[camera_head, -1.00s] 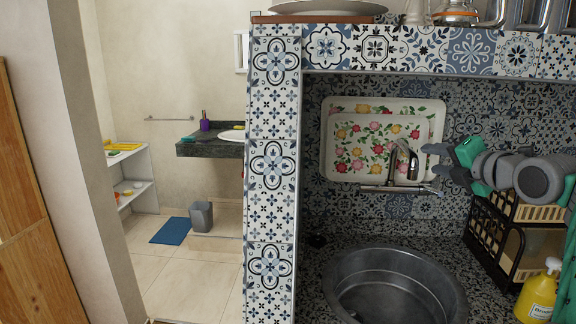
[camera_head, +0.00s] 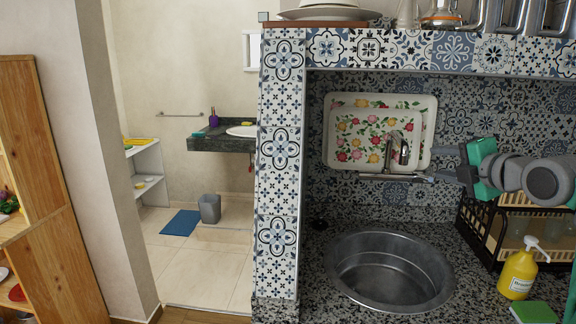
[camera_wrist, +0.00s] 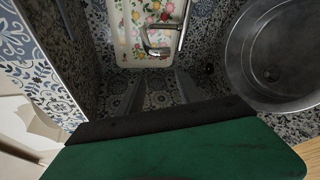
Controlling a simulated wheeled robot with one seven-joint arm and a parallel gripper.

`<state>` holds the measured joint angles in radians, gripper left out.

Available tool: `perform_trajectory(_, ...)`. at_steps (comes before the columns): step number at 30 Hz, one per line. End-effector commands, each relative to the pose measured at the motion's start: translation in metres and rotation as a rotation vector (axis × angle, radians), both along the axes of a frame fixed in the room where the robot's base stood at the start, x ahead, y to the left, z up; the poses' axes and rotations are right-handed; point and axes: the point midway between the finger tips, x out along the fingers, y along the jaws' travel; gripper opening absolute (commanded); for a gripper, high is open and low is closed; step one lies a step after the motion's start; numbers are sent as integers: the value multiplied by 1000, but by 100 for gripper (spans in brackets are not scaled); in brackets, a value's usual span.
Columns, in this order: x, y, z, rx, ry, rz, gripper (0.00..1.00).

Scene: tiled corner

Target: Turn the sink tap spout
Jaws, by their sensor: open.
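The chrome sink tap (camera_head: 397,151) is on the tiled back wall above the round steel sink (camera_head: 345,282), in front of a floral tray (camera_head: 343,120). Its curved spout and horizontal pipe show in the head view. My gripper (camera_head: 425,164) is open, just right of the tap, with its fingers pointing left toward it. In the wrist view, the tap (camera_wrist: 157,40) appears beyond the two spread fingers (camera_wrist: 158,80), with nothing between them. Whether a fingertip touches the tap is hard to tell.
A dark dish rack (camera_head: 478,225) stands right of the sink below my arm. A yellow soap bottle (camera_head: 518,272) and green sponge (camera_head: 533,312) are on the counter. A tiled pillar (camera_head: 279,170) bounds the left side, and a shelf with plates (camera_head: 325,14) hangs above.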

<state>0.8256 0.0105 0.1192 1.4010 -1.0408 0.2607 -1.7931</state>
Motion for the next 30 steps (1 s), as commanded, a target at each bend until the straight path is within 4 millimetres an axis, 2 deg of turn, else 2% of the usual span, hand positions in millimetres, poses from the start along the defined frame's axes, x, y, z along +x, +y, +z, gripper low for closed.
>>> perform_trajectory(7,-3,-21,-21,337,146,-166,43)
perform_trajectory(11,-9,-48,-61,629,274,-366,43)
perform_trajectory(14,-26,-77,-124,950,409,-629,43)
perform_trajectory(15,-37,-86,-155,1083,464,-757,43)
perform_trajectory(17,-63,-96,-201,1277,528,-968,43)
perform_trajectory(18,-84,-99,-230,1393,558,-1116,43)
perform_trajectory(19,-101,-98,-250,1472,576,-1227,43)
perform_trajectory(20,-118,-93,-269,1540,592,-1337,43)
perform_trajectory(22,-157,-70,-308,1654,622,-1573,43)
perform_trajectory(24,-193,-38,-338,1692,646,-1761,43)
perform_trajectory(27,-239,12,-367,1630,699,-1910,43)
perform_trajectory(30,-272,67,-384,1512,754,-1911,43)
